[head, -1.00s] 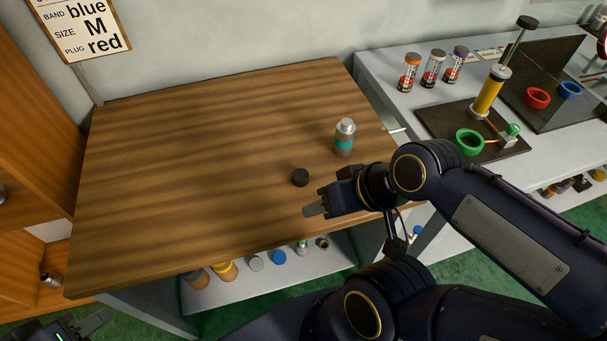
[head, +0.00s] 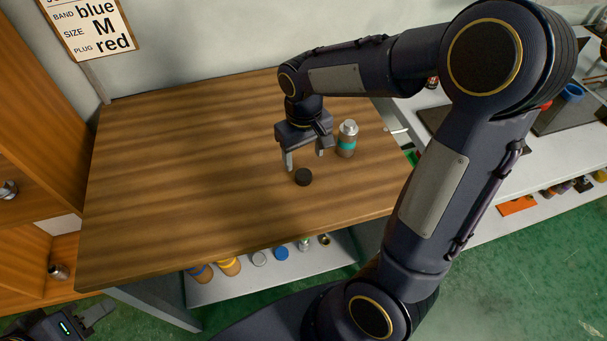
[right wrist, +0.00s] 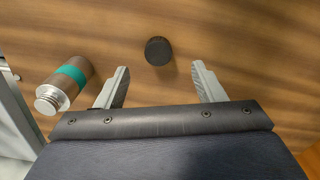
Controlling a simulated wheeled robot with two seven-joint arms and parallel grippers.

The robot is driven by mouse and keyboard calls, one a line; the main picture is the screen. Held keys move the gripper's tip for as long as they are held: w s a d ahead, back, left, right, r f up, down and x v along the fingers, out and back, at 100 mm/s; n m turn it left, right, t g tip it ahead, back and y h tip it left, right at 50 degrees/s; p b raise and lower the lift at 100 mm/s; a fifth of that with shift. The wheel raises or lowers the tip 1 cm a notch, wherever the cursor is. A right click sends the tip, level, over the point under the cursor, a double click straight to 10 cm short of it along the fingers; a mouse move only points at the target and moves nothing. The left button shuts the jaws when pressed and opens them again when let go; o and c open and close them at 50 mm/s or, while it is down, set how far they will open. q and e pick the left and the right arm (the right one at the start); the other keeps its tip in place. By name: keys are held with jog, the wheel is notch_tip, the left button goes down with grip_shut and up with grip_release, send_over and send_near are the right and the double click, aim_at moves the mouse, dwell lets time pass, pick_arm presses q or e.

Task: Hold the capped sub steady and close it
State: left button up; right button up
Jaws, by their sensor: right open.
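The sub is a brownish-grey cylinder (head: 346,143) with a teal band and a silver top, standing upright on the wooden bench. It also shows in the right wrist view (right wrist: 68,84), left of the fingers. A short black round piece (head: 303,177) lies on the bench in front and left of it, and in the right wrist view (right wrist: 158,51) it shows beyond the gap between the fingers. My right gripper (head: 305,157) points down, open and empty, just behind the black piece and left of the cylinder. My left gripper (head: 98,313) is at the bottom left, away from both; its jaw gap is unclear.
The wooden bench top (head: 180,180) is clear to the left. A sign (head: 90,35) reads band blue, size M, plug red. A shelf (head: 225,288) below holds several small parts. A grey side bench (head: 480,185) stands right, partly hidden by my right arm.

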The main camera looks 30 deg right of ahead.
aim_at(305, 176)
jog(key=shift+f, duration=1.3)
jog(key=shift+f, duration=0.1)
jog(key=f, duration=0.5)
jog(key=shift+w+d, duration=0.2)
jog(key=c, duration=1.1)
